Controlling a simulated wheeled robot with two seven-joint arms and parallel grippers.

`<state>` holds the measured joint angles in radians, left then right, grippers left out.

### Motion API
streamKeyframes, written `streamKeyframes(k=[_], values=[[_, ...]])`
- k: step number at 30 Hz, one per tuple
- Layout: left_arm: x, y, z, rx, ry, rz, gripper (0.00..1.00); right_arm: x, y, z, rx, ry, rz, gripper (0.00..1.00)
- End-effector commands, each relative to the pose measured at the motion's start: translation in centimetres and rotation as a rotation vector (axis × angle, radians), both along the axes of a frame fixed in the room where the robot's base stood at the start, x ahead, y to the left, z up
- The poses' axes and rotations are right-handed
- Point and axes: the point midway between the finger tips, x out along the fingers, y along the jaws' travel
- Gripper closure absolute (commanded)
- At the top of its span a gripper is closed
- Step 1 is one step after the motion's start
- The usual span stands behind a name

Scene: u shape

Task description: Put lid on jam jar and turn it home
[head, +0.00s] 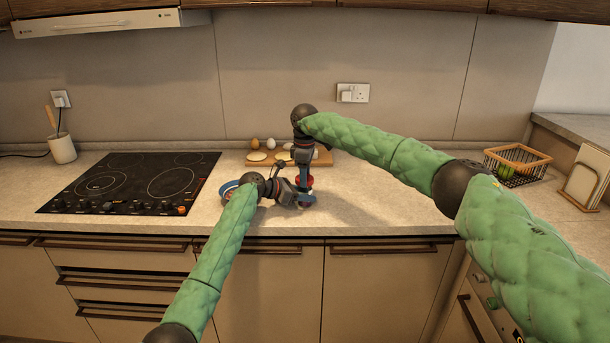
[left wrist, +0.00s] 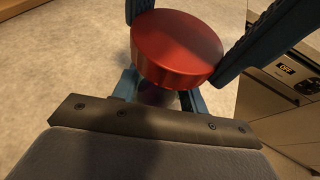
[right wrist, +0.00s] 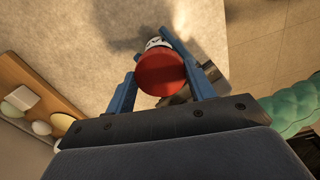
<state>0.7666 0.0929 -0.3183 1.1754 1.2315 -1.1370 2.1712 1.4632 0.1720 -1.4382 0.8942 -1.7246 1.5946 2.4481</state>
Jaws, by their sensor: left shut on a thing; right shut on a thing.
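The red lid (left wrist: 177,47) sits over the jam jar (left wrist: 157,94); it also shows in the right wrist view (right wrist: 160,74). I cannot tell whether the lid is fully seated. A bit of the jar's white label (right wrist: 155,43) shows past the lid; most of the jar is hidden. My left gripper (head: 307,201) comes in low from the side, shut on the jar, its blue fingers around the glass under the lid. My right gripper (head: 304,184) points down from above, shut on the lid, a blue finger on each side of it.
A black hob (head: 130,183) lies to the left, with a blue plate (head: 228,187) between it and the grippers. A wooden board (head: 322,158) with eggs and pale rounds is close behind. A wire basket (head: 517,166) stands far right. The counter between is clear.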

Motion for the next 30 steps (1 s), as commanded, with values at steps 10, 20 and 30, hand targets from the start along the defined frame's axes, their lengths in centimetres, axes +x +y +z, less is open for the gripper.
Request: streamKeyframes(k=[10, 20, 30], values=[[-0.16, -0.28, -0.09, 0.001, 0.0, -0.005, 1.0, 0.07, 0.06, 0.13, 0.003, -0.004, -0.388, 0.67], [-0.2, -0.34, -0.1, 0.001, 0.001, -0.006, 1.0, 0.11, 0.04, 0.15, 0.003, -0.005, -0.428, 0.67], [-0.12, -0.2, -0.09, 0.001, 0.001, -0.004, 1.0, 0.05, 0.01, 0.05, 0.002, -0.003, -0.426, 0.24]])
